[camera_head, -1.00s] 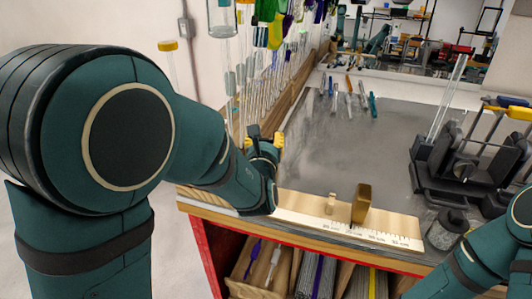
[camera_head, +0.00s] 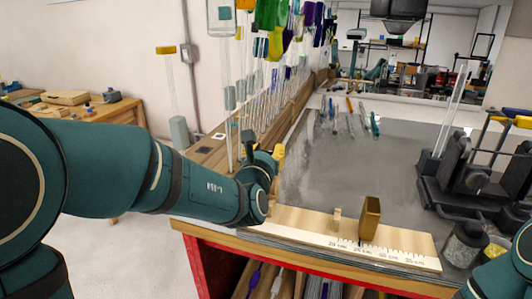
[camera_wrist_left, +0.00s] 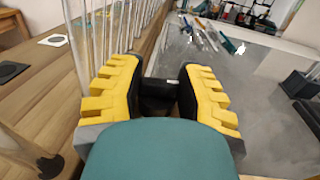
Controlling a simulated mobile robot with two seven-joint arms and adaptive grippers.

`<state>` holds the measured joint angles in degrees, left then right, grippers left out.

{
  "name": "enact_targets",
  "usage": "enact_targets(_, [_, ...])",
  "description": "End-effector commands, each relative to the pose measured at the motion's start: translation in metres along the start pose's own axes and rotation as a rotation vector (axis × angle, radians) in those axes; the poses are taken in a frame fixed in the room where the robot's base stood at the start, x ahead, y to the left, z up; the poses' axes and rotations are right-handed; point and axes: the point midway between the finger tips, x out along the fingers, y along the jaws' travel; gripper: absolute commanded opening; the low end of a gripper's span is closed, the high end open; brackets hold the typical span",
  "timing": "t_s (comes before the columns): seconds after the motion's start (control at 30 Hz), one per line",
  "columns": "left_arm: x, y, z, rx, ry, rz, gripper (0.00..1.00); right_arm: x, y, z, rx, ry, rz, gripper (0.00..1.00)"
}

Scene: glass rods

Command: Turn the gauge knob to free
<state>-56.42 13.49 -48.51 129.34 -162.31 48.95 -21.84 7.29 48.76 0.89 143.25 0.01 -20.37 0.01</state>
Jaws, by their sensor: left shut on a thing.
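The gauge is a pale wooden ruler (camera_head: 300,222) with a printed scale along the table's front edge. A brass block (camera_head: 370,218) stands upright on it, and a small wooden peg (camera_head: 337,216) stands left of the block. My left gripper (camera_head: 264,152) is at the ruler's left end. In the left wrist view its yellow-padded fingers (camera_wrist_left: 160,88) close around a dark piece, which I take to be the gauge knob (camera_wrist_left: 158,96). The knob's turn position is hidden by the gripper and wrist. Part of my right arm shows at the lower right, but its gripper does not.
Clear glass rods (camera_head: 283,105) stand along the wooden ledge behind my left gripper. Several pens and tools (camera_head: 350,115) lie at the back of the grey tabletop (camera_head: 330,165). A black fixture (camera_head: 470,180) and a jar (camera_head: 465,244) stand at the right. The middle tabletop is clear.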

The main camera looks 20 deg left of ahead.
Motion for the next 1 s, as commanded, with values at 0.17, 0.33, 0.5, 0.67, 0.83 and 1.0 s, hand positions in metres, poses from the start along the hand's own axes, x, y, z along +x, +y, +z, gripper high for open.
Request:
enact_targets(0.17, [0.001,0.000,0.002,-0.001,-0.006,0.001,0.60,0.000,0.000,0.000,0.000,0.000,0.000,0.47])
enact_targets(0.33, [0.001,0.001,0.001,-0.002,-0.004,0.003,0.69,0.000,0.000,0.000,0.000,0.000,0.000,0.47])
enact_targets(0.5, [0.001,0.002,0.001,-0.002,-0.002,0.005,0.69,0.000,0.000,0.000,0.000,0.000,0.000,0.47])
enact_targets(0.67, [0.000,0.003,0.000,-0.003,-0.001,0.006,0.69,0.000,0.000,0.000,0.000,0.000,0.000,0.47])
enact_targets(0.83, [-0.008,0.003,0.000,-0.006,-0.001,0.006,0.69,0.000,0.000,0.000,0.000,0.000,0.000,0.47])
enact_targets(1.0, [-0.029,0.001,0.001,-0.007,-0.002,0.002,0.69,0.000,0.000,0.000,0.000,0.000,0.000,0.47])
